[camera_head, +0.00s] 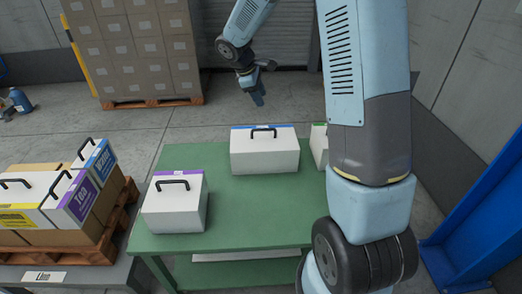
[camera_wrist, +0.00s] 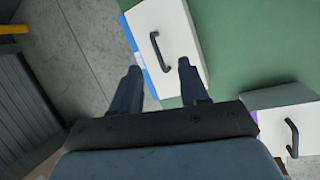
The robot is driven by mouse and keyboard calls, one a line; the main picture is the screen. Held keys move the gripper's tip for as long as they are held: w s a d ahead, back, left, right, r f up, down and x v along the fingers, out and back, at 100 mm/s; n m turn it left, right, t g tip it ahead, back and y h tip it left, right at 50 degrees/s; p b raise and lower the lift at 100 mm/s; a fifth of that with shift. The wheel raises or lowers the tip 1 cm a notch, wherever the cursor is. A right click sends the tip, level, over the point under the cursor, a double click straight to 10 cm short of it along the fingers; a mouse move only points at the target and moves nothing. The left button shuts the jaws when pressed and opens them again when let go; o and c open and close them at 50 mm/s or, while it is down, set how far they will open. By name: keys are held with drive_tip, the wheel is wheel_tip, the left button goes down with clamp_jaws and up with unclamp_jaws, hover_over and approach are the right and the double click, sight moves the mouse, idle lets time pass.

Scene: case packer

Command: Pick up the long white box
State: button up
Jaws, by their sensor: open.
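A long white box (camera_head: 264,155) with a blue stripe and a black top handle stands upright at the back of the green table (camera_head: 240,213). It also shows in the wrist view (camera_wrist: 180,30), at the top beyond my fingers. My gripper (camera_head: 258,97) is open and empty, above and behind this box in the head view. In the wrist view its two fingers (camera_wrist: 158,70) are spread, with the box's handle beyond them. A shorter-looking white box (camera_head: 175,208) with a purple stripe stands at the table's left; it also shows at lower right in the wrist view (camera_wrist: 280,130).
A green-striped box (camera_head: 319,147) is mostly hidden behind my arm. A wooden pallet (camera_head: 113,225) with several handled boxes stands left of the table. Stacked brown cartons (camera_head: 135,50) stand at the back, and a blue frame (camera_head: 470,225) at right. The table's middle is clear.

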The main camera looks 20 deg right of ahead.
sight(264, 130)
drive_tip(key=w+f+n, duration=0.1)
drive_tip(key=w+f, duration=0.1)
drive_tip(key=f, duration=0.3)
drive_tip(key=w+d+f, duration=0.1)
drive_tip(key=w+f, duration=0.1)
drive_tip(key=f, duration=0.3)
drive_tip(key=w+f+n, duration=0.1)
drive_tip(key=f, duration=0.5)
drive_tip(key=shift+w+d+n, duration=0.3)
drive_tip(key=shift+w, duration=0.1)
drive_tip(key=shift+w+x, duration=0.2)
drive_tip(key=shift+x, duration=1.15)
drive_tip(key=shift+w+x, duration=0.2)
drive_tip(key=shift+x, duration=1.15)
drive_tip(key=shift+r, duration=0.1)
drive_tip(key=shift+c, duration=0.3)
clamp_jaws()
drive_tip(key=shift+r, duration=0.1)
